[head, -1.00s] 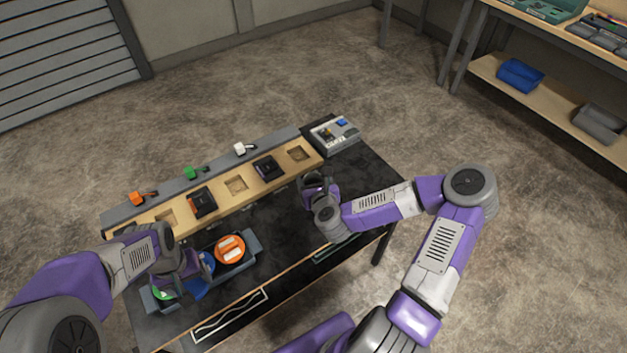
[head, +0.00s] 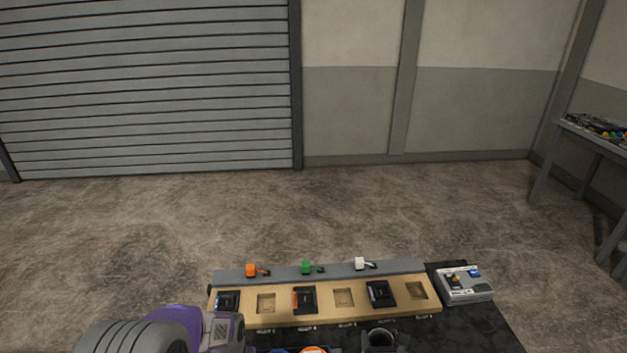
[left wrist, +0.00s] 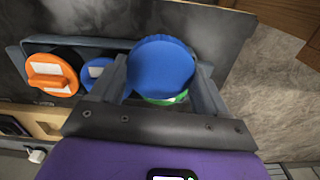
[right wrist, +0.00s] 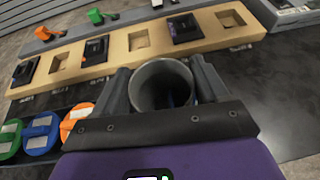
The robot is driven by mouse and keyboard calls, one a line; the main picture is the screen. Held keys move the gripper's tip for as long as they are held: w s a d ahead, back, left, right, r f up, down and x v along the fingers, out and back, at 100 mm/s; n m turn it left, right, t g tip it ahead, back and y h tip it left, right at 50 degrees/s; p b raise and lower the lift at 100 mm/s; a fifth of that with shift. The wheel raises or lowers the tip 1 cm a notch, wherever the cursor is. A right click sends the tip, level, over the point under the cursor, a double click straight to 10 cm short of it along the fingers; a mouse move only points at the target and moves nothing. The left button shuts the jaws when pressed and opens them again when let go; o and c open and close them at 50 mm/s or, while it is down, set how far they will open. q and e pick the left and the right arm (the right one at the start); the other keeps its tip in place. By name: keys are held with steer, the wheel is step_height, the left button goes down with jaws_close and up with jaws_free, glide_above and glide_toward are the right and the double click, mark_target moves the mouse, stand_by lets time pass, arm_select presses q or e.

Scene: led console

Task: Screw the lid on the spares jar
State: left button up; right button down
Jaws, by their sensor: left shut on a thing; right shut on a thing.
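The spares jar (right wrist: 161,88) is a grey, open-topped cylinder, seen from above in the right wrist view. My right gripper (right wrist: 163,80) is shut on it, one finger on each side. The jar's rim also shows at the bottom edge of the head view (head: 382,336). A round blue lid (left wrist: 160,68) is between the fingers of my left gripper (left wrist: 163,75), which is shut on it, above the tray's end near a green piece (left wrist: 165,98). The left gripper is outside the head view, where only part of my left arm shows. The jar's lower part is hidden.
A dark tray (left wrist: 18,62) holds orange (left wrist: 52,75), blue (left wrist: 97,72) and green round pieces. A wooden board (head: 325,308) with square pockets and black modules lies behind, with coloured connectors on a grey rail. A grey console box (head: 464,284) stands right. Black tabletop is clear right of the jar.

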steer(key=shift+a, duration=0.15)
stand_by(0.4)
steer(key=w+a+r, duration=0.1)
steer(key=a+r, duration=0.5)
steer(key=a, duration=0.2)
steer(key=a+r, duration=0.5)
steer(key=a, duration=0.4)
steer(key=shift+w+a+r, duration=0.15)
steer(key=shift+w+r, duration=0.2)
steer(key=shift+w, duration=0.05)
steer(key=w+d, duration=0.2)
steer(key=d, duration=0.6)
steer(key=w+d, duration=0.2)
steer(key=d, duration=0.7)
steer(key=shift+d, duration=0.25)
steer(key=shift+a, duration=0.15)
